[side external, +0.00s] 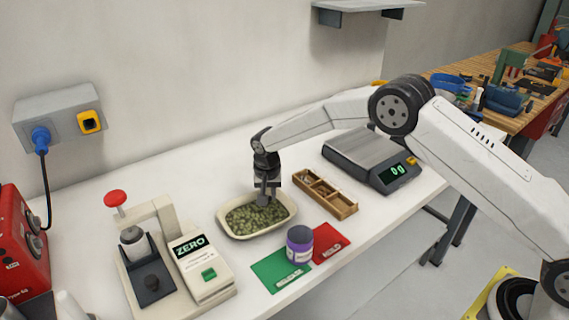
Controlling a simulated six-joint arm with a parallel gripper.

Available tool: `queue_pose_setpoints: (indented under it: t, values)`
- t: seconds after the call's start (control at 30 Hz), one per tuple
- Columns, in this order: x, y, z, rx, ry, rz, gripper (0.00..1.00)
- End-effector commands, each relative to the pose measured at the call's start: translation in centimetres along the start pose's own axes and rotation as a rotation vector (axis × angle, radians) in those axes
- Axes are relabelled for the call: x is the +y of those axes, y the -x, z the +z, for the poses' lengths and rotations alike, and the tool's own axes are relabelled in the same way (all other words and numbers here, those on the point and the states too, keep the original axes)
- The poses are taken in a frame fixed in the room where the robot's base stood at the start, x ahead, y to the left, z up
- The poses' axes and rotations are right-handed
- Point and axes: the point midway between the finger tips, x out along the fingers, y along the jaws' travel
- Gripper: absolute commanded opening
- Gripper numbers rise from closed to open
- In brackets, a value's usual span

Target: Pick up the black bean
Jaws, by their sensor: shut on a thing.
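A cream tray (235,237) holds a heap of green beans (250,218) on the white bench. My gripper (264,201) points down at the back right part of the heap, with its fingertips low at the beans. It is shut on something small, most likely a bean. The fingers hide it, and I cannot tell its colour. I cannot make out a black bean in the heap at this size.
A wooden compartment box (334,204) and a scale (365,155) stand right of the tray. A purple-lidded jar (299,243) stands between a green card (271,272) and a red card (332,241). A "ZERO" instrument (196,265) stands at left.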

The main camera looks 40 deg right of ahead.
Motion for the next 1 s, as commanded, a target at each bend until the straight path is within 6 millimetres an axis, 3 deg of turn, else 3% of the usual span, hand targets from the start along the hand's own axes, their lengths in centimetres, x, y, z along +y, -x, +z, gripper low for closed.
queue_pose_setpoints:
  t: [0.43, 0.7, 1.0]
  values:
    - [1.5, 4.8, 1.2, 0.001, 0.000, -0.002, 0.00]
    - [3.4, 8.2, 2.8, 0.000, 0.000, -0.001, 0.00]
    - [6.0, 10.3, 5.6, 0.000, 0.002, 0.000, 0.00]
